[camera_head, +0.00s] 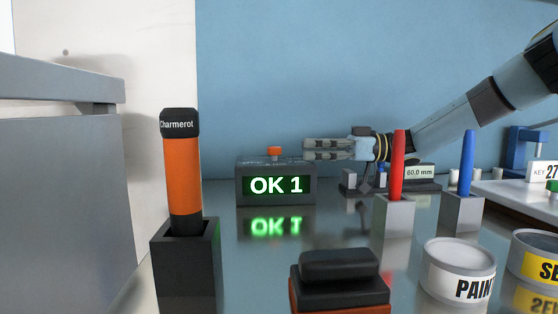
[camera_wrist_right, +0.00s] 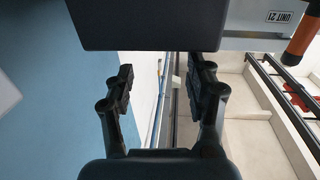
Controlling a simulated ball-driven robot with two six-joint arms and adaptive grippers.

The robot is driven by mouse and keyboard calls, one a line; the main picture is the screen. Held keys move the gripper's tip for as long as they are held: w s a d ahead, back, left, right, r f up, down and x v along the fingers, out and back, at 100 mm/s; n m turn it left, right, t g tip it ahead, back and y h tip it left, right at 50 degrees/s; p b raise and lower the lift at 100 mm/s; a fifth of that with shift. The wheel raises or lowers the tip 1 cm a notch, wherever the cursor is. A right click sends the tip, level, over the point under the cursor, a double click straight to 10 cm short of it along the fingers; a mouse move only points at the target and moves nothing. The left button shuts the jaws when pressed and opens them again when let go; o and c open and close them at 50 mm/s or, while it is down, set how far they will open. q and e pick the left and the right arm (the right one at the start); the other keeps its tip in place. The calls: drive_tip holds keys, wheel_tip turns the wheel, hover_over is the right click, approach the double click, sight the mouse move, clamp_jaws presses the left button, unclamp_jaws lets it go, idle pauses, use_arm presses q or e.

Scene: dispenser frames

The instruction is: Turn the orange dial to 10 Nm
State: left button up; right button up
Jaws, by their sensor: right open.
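A small orange knob (camera_head: 274,151) sits on top of a dark box (camera_head: 245,187) whose green display reads OK 1. I take this knob for the orange dial; its scale is too small to read. My right gripper (camera_head: 304,149) comes in from the right, its fingers pointing left. The fingertips are a little right of the knob in the picture, apart from it. The gripper (camera_wrist_right: 160,78) is open and empty in the right wrist view. The knob cannot be made out there. My left gripper is out of view.
An orange and black tool marked Charmerot (camera_head: 183,170) stands upright in a dark holder (camera_head: 185,270). Red (camera_head: 397,165) and blue (camera_head: 468,165) sticks stand in grey blocks. Paint cans (camera_head: 457,270) are at front right, a dark-topped object (camera_head: 340,275) at front centre, a grey cabinet (camera_head: 60,190) at left.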

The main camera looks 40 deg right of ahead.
sight(279, 148)
drive_tip(key=b+x, duration=0.1)
drive_tip(key=x, duration=0.2)
drive_tip(key=b+x, duration=0.1)
drive_tip(key=x, duration=0.2)
drive_tip(key=shift+w+a+f+b, duration=0.2)
drive_tip(key=shift+f+b, duration=0.05)
drive_tip(key=shift+b, duration=0.1)
drive_tip(key=shift+w+a+r, duration=0.1)
drive_tip(key=shift+w+a, duration=0.25)
drive_tip(key=shift+w, duration=0.1)
drive_tip(key=c, duration=1.1)
clamp_jaws()
drive_tip(key=shift+b, duration=0.4)
drive_tip(key=shift+w+f+n+g+y+b, duration=0.2)
drive_tip(key=shift+n+g+y+b, duration=0.3)
drive_tip(key=shift+b, duration=1.15)
drive_tip(key=shift+s+r+g+y, duration=0.1)
drive_tip(key=shift+r+g+y, duration=0.05)
drive_tip(key=shift+g+y, duration=0.15)
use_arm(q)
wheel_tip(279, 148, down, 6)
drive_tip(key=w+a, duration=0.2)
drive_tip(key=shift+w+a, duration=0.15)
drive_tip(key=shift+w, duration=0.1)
use_arm(e)
drive_tip(key=shift+r+n, duration=0.15)
drive_tip(key=shift+n, duration=0.15)
